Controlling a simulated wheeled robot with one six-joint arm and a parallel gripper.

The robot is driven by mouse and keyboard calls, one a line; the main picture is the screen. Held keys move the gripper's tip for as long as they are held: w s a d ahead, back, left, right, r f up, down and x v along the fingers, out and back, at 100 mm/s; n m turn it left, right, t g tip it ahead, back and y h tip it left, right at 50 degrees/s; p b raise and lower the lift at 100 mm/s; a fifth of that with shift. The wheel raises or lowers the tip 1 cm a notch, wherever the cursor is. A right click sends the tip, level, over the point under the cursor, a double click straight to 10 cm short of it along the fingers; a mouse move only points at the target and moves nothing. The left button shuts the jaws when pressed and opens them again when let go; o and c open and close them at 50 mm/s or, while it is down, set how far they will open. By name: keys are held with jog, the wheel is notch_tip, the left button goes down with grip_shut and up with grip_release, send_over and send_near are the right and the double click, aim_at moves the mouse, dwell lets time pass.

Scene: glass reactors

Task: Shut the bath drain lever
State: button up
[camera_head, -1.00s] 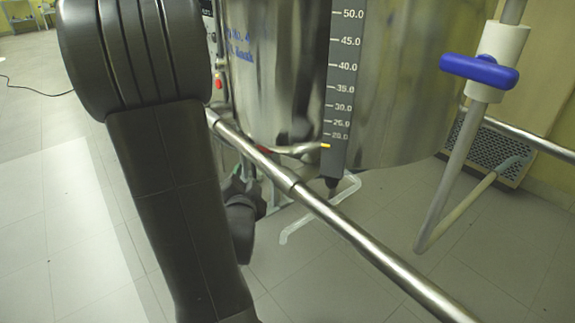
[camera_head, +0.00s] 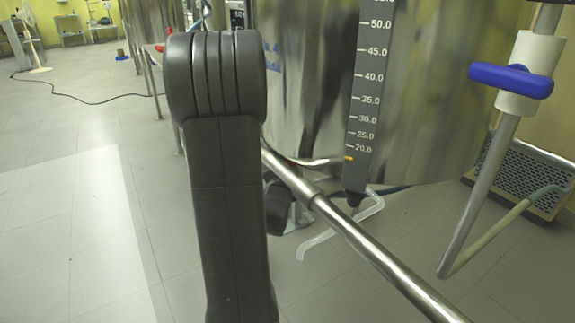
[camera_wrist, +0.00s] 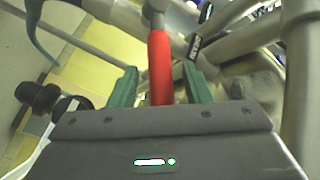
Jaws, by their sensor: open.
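A red lever handle (camera_wrist: 161,66) on a metal stem stands upright in the wrist view, in line with the gap of my gripper (camera_wrist: 160,74). The two green fingers are apart, one on each side of the handle. A narrow gap shows on each side, and I cannot tell whether either finger touches it. The handle's lower end is hidden behind the gripper body. In the head view my gripper and this lever are hidden behind my dark arm.
A large steel vessel (camera_head: 300,100) with a level scale (camera_head: 369,100) stands behind my arm. A steel rail (camera_head: 350,235) crosses in front. A blue valve handle (camera_head: 510,80) is at right. Pipes crowd the wrist view. Open tiled floor lies at left.

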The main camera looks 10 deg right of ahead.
jog(key=shift+x, duration=0.75)
grip_shut()
jog(key=shift+s+d+f+m+t, duration=0.1)
jog(key=shift+s+f+m+t, duration=0.1)
jog(key=shift+f+m+t, duration=0.35)
jog(key=shift+s+d+f+m+t+h, duration=0.1)
jog(key=shift+s+f+m+t+h, duration=0.05)
jog(key=shift+f+m+t+h, duration=0.6)
jog(key=shift+s+f+m+t+h, duration=0.1)
jog(key=shift+f+m+t+h, duration=0.2)
jog(key=shift+f+m+h, duration=0.45)
jog(key=shift+r, duration=0.2)
grip_release()
